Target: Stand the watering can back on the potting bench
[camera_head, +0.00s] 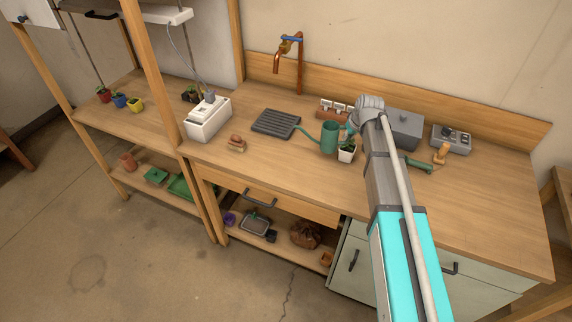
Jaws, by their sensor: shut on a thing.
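The green watering can (329,136) is upright over the middle of the wooden potting bench (285,172), its long spout pointing left toward a dark ribbed tray. I cannot tell whether its base touches the bench top or hangs just above it. My gripper (350,128) is at the can's right side, shut on it near the handle. My wrist and arm hide most of the fingers and the handle.
A small white plant pot (346,153) stands close in front of the can. The ribbed tray (275,123) and a brush (236,144) lie left. A grey box (403,130), a green-handled tool (418,165) and a grey switch unit (452,139) are right. The front bench is clear.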

